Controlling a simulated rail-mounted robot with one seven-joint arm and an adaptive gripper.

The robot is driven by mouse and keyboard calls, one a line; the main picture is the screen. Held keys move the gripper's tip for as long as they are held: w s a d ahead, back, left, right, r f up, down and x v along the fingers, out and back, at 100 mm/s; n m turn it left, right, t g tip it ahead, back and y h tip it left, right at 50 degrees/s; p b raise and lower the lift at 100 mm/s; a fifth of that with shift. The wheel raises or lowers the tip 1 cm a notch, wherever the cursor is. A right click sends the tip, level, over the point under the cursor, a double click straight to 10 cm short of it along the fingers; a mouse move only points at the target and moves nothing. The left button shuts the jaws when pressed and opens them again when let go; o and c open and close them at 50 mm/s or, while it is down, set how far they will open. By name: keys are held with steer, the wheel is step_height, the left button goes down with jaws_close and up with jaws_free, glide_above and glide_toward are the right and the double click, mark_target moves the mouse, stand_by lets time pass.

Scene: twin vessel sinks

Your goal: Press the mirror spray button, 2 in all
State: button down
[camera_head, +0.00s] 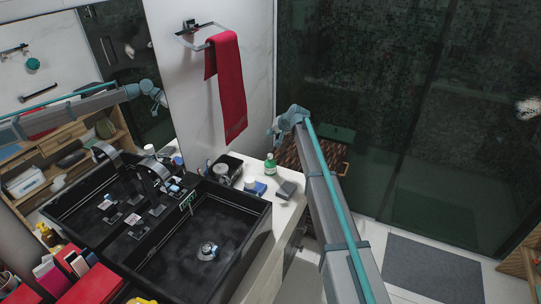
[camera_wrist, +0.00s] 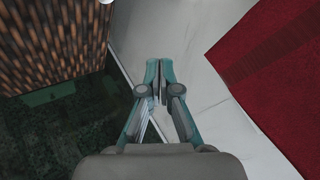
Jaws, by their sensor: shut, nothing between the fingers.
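My gripper (camera_wrist: 159,68) is shut and empty in the wrist view, with its two teal fingers together. In the head view my gripper (camera_head: 273,131) is small, at the far end of my arm, held up beyond the counter and right of the red towel. I cannot tell for sure which item is the mirror spray, and its button is not discernible. A green bottle with a white top (camera_head: 270,164) stands upright at the counter's far end, below my gripper in the picture and apart from it. A yellow bottle (camera_head: 46,234) stands at the far left.
Small items, including a grey box (camera_head: 287,190), crowd the counter's far end. A red towel (camera_head: 228,85) hangs on the wall; it also shows in the wrist view (camera_wrist: 285,70). A mirror (camera_head: 75,60) is at left.

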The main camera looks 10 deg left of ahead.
steer(key=shift+f, duration=0.1)
stand_by(0.3)
steer(key=b, duration=0.2)
glide_above(271, 155)
step_height(271, 155, down, 7)
steer(key=shift+f+b, duration=0.35)
steer(key=shift+f, duration=0.45)
steer(key=shift+f, duration=0.1)
stand_by(0.9)
steer(key=shift+f+b, duration=0.35)
steer(key=shift+b, duration=0.1)
steer(key=shift+d+f+b, duration=0.1)
steer(key=shift+f+b, duration=0.4)
steer(key=shift+f, duration=0.15)
stand_by(0.9)
steer(key=shift+r, duration=1.1)
